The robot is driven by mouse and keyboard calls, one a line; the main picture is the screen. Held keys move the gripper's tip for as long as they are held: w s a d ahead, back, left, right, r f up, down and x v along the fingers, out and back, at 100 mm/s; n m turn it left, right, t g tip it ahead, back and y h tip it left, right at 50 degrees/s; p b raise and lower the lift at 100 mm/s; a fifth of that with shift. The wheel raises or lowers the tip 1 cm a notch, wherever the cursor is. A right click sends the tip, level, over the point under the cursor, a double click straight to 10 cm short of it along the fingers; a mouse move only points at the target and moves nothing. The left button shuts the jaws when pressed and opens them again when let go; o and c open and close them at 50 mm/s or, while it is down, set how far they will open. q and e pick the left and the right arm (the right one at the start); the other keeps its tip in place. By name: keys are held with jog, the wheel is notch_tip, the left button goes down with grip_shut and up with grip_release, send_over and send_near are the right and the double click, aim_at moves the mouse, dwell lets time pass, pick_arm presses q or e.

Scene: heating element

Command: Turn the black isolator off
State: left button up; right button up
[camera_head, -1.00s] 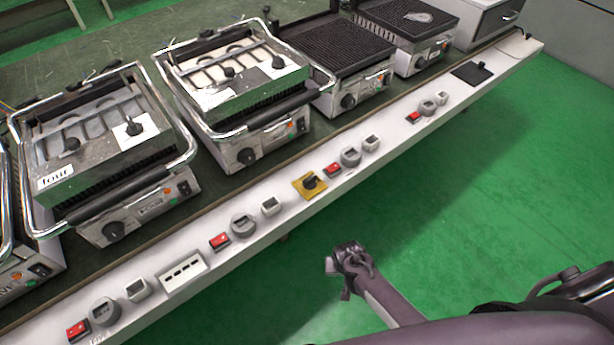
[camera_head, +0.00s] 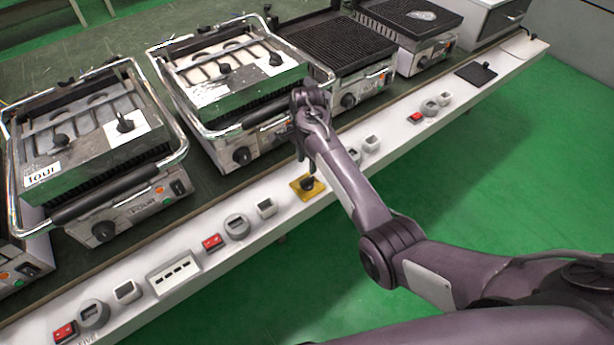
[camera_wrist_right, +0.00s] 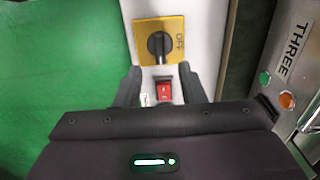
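The black isolator is a black rotary knob (camera_head: 307,184) on a square yellow plate (camera_head: 297,191), set on the white front rail. In the right wrist view the knob (camera_wrist_right: 159,45) is at the top centre, its bar pointing along the picture's vertical, with "OFF" printed to its right on the plate. My right gripper (camera_head: 304,152) is over the rail, just beyond the knob in the head view. In the right wrist view its two fingers (camera_wrist_right: 160,82) are apart with nothing held, and the knob lies past their tips. My left gripper is not in view.
A red rocker switch (camera_wrist_right: 165,91) shows between the fingers in the wrist view. Another red switch (camera_head: 212,242) and grey sockets (camera_head: 237,226) line the white rail (camera_head: 205,277). Contact grills (camera_head: 235,75) stand close behind. Green floor in front is clear.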

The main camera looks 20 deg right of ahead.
aim_at(307, 179)
notch_tip(307, 179, down, 6)
jog(key=shift+f+b, duration=0.15)
jog(key=shift+b, duration=0.3)
jog(key=shift+f, duration=0.6)
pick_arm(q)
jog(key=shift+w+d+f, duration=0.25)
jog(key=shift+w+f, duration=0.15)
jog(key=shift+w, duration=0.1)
pick_arm(e)
grip_shut()
